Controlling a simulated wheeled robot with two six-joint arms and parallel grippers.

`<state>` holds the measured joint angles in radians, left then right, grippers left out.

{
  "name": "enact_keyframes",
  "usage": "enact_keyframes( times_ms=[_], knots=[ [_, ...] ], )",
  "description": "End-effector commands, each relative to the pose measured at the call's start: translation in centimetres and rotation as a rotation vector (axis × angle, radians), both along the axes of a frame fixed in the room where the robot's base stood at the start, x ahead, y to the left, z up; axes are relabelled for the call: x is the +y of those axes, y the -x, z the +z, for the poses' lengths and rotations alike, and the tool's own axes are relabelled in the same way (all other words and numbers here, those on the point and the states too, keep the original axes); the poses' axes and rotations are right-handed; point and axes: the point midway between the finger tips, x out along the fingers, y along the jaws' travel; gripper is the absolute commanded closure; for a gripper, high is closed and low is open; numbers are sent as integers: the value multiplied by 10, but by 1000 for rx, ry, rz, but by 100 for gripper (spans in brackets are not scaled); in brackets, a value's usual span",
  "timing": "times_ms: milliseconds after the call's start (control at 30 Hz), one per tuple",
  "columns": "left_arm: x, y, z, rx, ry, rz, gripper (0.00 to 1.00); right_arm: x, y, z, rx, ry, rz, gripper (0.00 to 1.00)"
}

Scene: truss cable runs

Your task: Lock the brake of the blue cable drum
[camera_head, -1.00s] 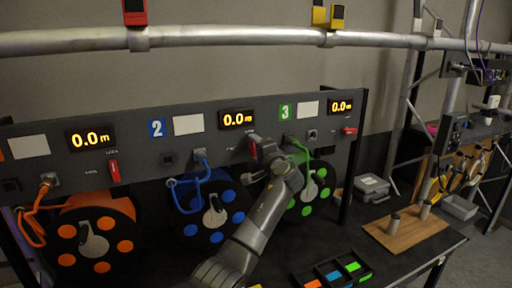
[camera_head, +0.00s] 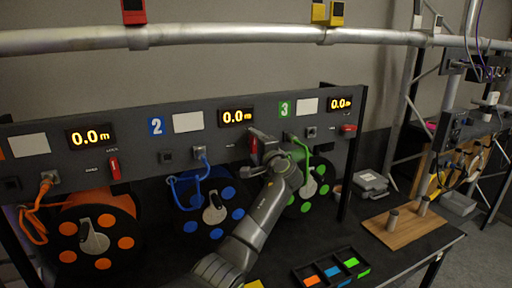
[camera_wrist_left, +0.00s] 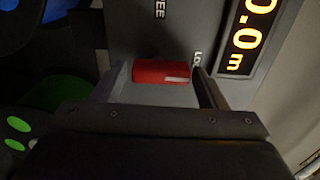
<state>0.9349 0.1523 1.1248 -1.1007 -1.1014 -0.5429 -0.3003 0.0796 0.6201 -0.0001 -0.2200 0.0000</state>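The blue cable drum (camera_head: 213,214) stands under the number 2 panel, a blue cable (camera_head: 184,190) running up from it. Its red brake lever (camera_wrist_left: 163,72) shows in the left wrist view, its white-marked end towards the partly hidden lock label (camera_wrist_left: 198,58). The free label (camera_wrist_left: 158,10) is off to its side. In the head view the lever (camera_head: 254,150) looks upright. My left gripper (camera_wrist_left: 160,85) has a finger on either side of the lever; it looks open, with a small gap on the left-hand side. It also shows in the head view (camera_head: 264,142). My right gripper is not in view.
The orange drum (camera_head: 95,240) with its red lever (camera_head: 114,168) is at the left. The green drum (camera_head: 308,188) is right of my arm, its lever (camera_head: 348,129) sideways. A compartment tray (camera_head: 330,270) and wooden board (camera_head: 405,228) lie on the table.

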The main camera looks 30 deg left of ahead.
Motion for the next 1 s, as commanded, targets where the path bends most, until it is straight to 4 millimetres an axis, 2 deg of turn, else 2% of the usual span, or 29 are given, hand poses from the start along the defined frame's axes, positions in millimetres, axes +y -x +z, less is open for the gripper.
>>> enact_keyframes(
  times_ms=[67,367,567,767,1000],
  knots=[
    [0,0,0,-1,1,0,24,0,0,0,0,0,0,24],
    [-1,0,0,-3,3,0,24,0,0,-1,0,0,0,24],
    [-13,10,-2,-5,3,-3,24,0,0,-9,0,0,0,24],
    [-41,33,-4,-5,5,-4,24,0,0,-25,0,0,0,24],
    [-83,68,-6,-5,7,-5,24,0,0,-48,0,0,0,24]
  ],
)
